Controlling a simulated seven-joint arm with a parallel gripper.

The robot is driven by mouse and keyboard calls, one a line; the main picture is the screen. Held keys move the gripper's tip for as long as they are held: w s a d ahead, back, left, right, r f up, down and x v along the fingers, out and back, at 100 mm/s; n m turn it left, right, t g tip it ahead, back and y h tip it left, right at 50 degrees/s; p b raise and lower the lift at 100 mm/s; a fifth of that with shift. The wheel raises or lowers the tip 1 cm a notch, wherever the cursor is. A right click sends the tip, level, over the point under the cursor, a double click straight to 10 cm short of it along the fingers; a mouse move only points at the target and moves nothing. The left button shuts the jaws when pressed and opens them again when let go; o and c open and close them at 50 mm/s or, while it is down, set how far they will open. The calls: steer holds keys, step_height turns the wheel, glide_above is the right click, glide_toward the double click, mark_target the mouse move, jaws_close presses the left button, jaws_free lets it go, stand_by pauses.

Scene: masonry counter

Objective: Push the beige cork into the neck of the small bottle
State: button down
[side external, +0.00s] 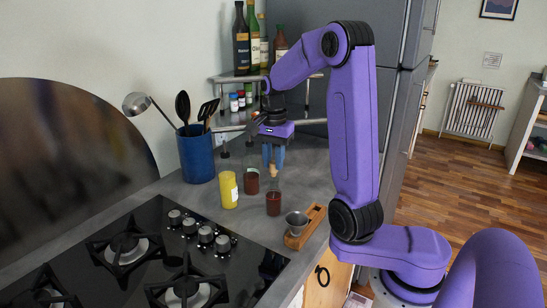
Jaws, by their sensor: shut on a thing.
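My gripper (273,165) points straight down over the counter, its blue fingers shut on the beige cork (273,173). The cork's lower end shows just below the fingertips. The small bottle (273,203), with dark red-brown contents and a clear upper part, stands upright directly below the cork. The cork is close above or at the neck; at this size I cannot tell whether they touch.
A yellow bottle (228,190) and another red-brown container (251,181) stand to the left. A metal cup (297,222) sits on a wooden board (306,227) at the front right. A blue utensil pot (196,155) and a gas hob (150,255) are further left.

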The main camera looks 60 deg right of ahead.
mark_target(274, 162)
steer(key=shift+f, duration=1.1)
steer(key=c, duration=0.8)
jaws_free()
steer(key=shift+r, duration=0.1)
step_height(274, 162, up, 17)
steer(key=shift+d+r, duration=0.1)
steer(key=shift+r, duration=0.05)
